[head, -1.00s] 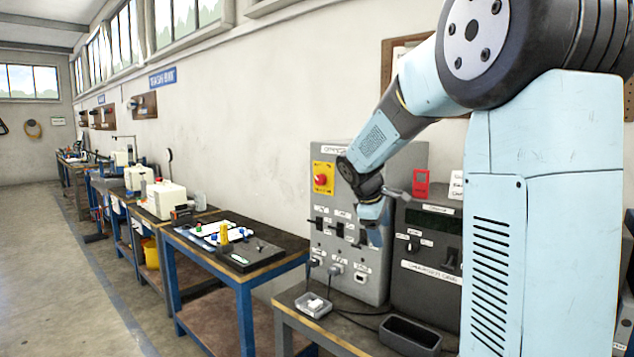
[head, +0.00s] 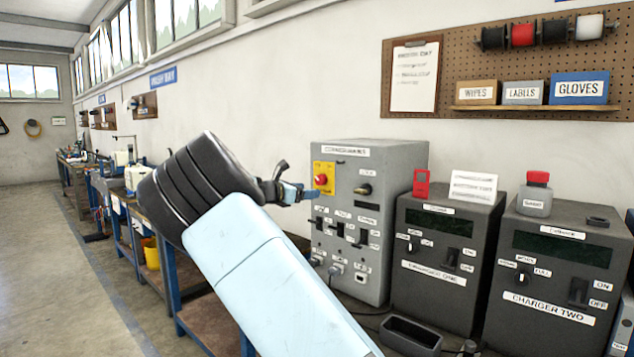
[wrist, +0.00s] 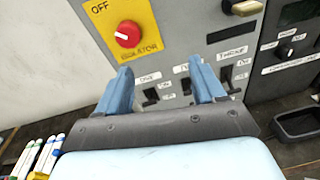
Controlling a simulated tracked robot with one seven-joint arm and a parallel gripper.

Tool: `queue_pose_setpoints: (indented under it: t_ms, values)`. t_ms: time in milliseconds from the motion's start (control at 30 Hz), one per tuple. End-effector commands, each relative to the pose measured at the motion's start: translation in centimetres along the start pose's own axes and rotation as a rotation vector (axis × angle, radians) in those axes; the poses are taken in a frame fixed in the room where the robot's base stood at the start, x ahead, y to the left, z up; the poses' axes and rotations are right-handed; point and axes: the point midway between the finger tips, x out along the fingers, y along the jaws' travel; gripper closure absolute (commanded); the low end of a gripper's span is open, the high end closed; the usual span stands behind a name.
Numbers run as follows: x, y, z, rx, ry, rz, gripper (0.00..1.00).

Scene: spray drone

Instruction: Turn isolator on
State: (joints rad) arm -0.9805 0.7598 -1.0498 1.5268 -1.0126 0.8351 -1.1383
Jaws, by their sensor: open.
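The isolator (head: 321,180) is a red knob on a yellow plate, at the upper left of the grey switch cabinet (head: 400,165). In the wrist view the red knob (wrist: 128,34) sits above my left fingertip, and its plate reads OFF at the top left and ISOLATOR below. My gripper (head: 312,192) is close in front of the cabinet, just below and beside the knob. In the wrist view my gripper (wrist: 162,80) has its two blue fingers spread apart with nothing between them. I cannot tell whether a finger touches the panel.
Black toggle switches (head: 340,229) sit below the isolator. A key switch (head: 364,188) is to its right. Charger one (head: 420,262) and charger two (head: 540,290) stand to the right on the bench. A dark empty tray (head: 411,335) lies in front.

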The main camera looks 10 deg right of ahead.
Motion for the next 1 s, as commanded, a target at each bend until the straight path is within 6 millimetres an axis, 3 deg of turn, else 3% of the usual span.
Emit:
queue_pose_setpoints:
  t_ms: [100, 200, 367, 1000]
  values:
    - [-2.1, 2.5, 0.2, -0.074, -0.073, 0.042, 0.31]
    - [-3.1, 3.6, 0.5, -0.107, -0.107, 0.06, 0.31]
    - [-2.8, 4.1, 0.6, -0.125, -0.124, 0.067, 0.31]
    - [7.5, 4.7, 1.8, -0.122, -0.121, 0.065, 0.31]
